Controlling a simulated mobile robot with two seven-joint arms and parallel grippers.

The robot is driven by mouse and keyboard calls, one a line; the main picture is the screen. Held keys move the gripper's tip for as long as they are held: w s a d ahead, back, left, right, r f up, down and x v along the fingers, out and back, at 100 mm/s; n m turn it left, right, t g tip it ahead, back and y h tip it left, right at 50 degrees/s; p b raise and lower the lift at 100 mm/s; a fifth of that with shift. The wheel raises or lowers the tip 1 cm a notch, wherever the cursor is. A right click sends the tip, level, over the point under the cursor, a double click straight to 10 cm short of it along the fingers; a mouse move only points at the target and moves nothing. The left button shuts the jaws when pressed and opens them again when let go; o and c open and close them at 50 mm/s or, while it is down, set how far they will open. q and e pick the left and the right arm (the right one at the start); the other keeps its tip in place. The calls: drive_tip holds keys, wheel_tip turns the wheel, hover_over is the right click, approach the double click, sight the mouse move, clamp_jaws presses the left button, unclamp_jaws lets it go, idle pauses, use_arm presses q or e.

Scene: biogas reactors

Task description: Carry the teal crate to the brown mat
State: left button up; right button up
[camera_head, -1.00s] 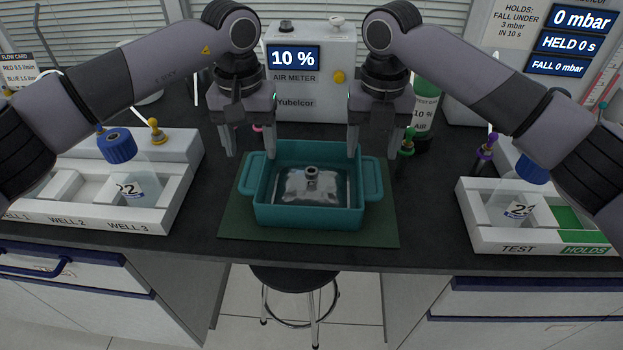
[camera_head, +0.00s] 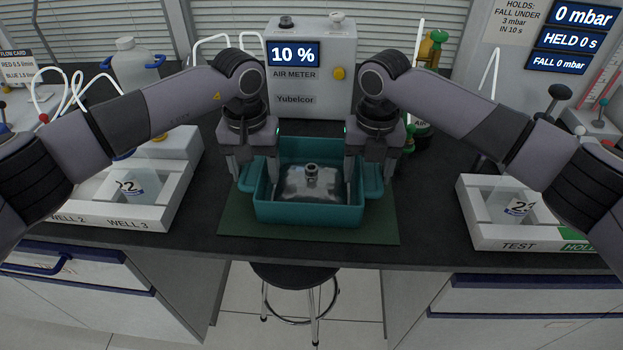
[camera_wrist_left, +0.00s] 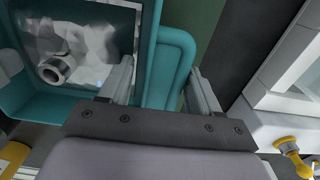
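The teal crate (camera_head: 308,215) stands on a dark green mat (camera_head: 385,232) at the middle of the bench. A clear, crumpled bag (camera_head: 300,186) with a grey port lies inside it. My left gripper (camera_head: 254,172) is over the crate's left handle. In the left wrist view the handle (camera_wrist_left: 172,70) lies between its open fingers (camera_wrist_left: 162,88), with gaps visible; one finger is on the crate's inner side, the other outside. My right gripper (camera_head: 369,172) is down at the right handle, its fingers apart on either side of it. No brown mat shows.
The air meter (camera_head: 308,75) stands close behind the crate. A white well tray (camera_head: 140,215) is left of the mat and a white test tray (camera_head: 500,235) right. The bench's front edge is just before the mat. A stool (camera_head: 295,275) stands below.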

use_arm(q)
drive_tip(key=shift+d, duration=0.15)
drive_tip(key=c, duration=1)
use_arm(e)
drive_tip(key=shift+a, duration=0.1)
drive_tip(key=c, duration=1)
